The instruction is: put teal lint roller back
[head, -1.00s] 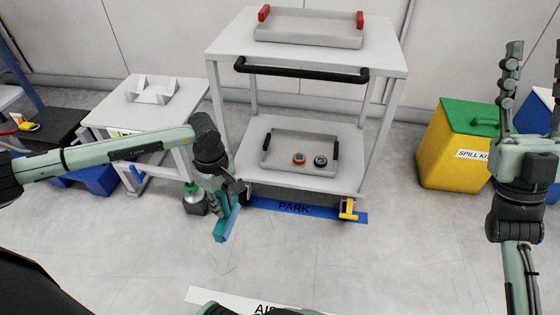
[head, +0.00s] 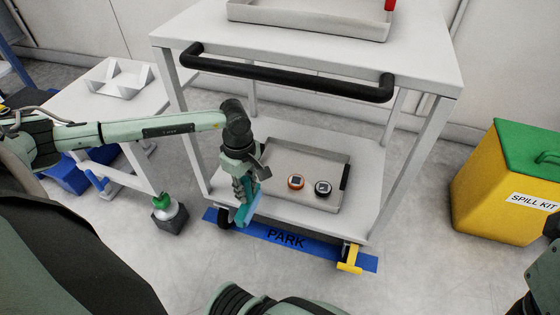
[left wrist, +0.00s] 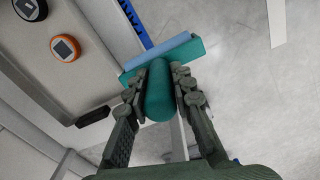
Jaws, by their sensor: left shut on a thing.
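My left gripper (head: 243,194) is shut on the teal lint roller (head: 249,207), holding it by its handle. In the left wrist view, the fingers (left wrist: 157,80) close on both sides of the teal handle (left wrist: 159,98), and the roller's head (left wrist: 180,60) with a light blue strip lies across beyond them. The roller hangs at the left front of the cart's lower shelf (head: 357,215), beside the grey tray (head: 318,163); I cannot tell whether it touches the shelf. My right gripper is out of view; only part of that arm shows at the lower right.
An orange device (head: 296,182) and a black device (head: 323,188) sit in the lower tray. The black handle bar (head: 285,74) and cart posts surround the shelf opening. A white side table (head: 75,98) bears a white cradle (head: 121,78). A yellow bin (head: 500,185) stands right.

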